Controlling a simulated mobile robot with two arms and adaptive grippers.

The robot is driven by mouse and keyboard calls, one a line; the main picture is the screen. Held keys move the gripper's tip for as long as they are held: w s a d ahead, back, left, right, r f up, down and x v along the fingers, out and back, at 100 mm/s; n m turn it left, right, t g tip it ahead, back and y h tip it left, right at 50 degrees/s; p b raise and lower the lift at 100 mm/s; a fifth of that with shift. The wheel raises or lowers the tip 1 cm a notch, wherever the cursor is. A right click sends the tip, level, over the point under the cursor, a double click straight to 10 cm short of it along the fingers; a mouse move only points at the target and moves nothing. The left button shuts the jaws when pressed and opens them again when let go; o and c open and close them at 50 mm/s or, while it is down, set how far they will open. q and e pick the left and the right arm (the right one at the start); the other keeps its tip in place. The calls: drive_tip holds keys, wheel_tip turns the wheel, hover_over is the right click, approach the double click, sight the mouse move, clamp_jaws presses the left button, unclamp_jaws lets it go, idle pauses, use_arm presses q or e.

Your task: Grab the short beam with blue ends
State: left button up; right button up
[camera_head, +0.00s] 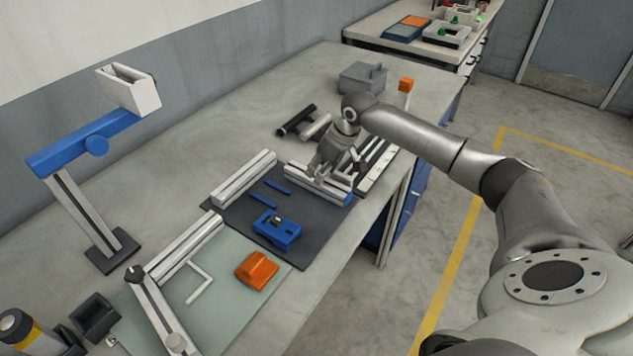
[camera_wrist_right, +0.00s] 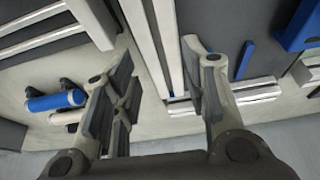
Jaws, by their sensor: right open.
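The short beam (camera_head: 335,191) is pale, with a blue end showing at its near right side. It lies at the right edge of the dark mat (camera_head: 239,225). My right gripper (camera_head: 333,172) is over the beam, its jaws open and empty. In the right wrist view, the beam (camera_wrist_right: 152,45) runs between the two spread fingers (camera_wrist_right: 158,62), and a bit of blue shows at its lower end. I cannot tell whether the fingers touch it. The gripper hides part of the beam in the head view. My left gripper is out of view.
A blue block (camera_head: 277,229) and two thin blue pieces lie on the mat, beside a longer pale beam (camera_head: 244,178). Pale rails (camera_head: 378,170) lie right of the gripper. Dark and grey cylinders (camera_head: 297,120) lie behind it. An orange block (camera_head: 257,269) is nearer.

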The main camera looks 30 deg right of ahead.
drive_tip(key=p+x, duration=0.1)
drive_tip(key=x, duration=0.3)
drive_tip(key=shift+a+f, duration=0.15)
drive_tip(key=shift+f, duration=0.25)
drive_tip(key=c, duration=0.9)
